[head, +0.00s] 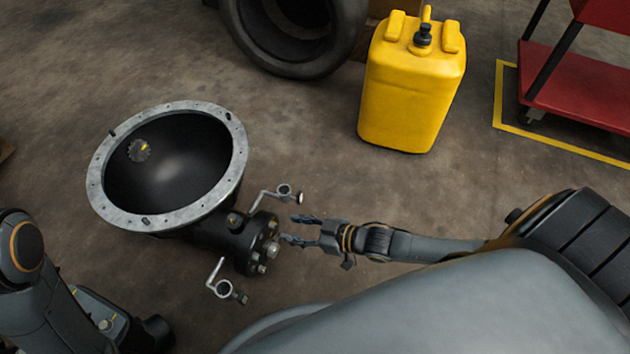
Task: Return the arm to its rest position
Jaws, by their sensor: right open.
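My right arm (425,246) comes in from the right and reaches toward the middle of the head view. My right gripper (298,230) is open and empty, its fingers pointing left. Its fingertips are close to the bolted end of a black housing (225,238) with a wide grey flange ring (97,181); I cannot tell whether they touch it. My left arm (45,290) shows at the lower left, and its gripper cannot be made out.
A small bracket with a ring (284,190) stands out above the housing's end, and another (224,288) below it. A yellow canister (412,90) and a black tyre (295,62) stand at the back. A red cart (575,85) is at the upper right. Open floor (330,170) lies between.

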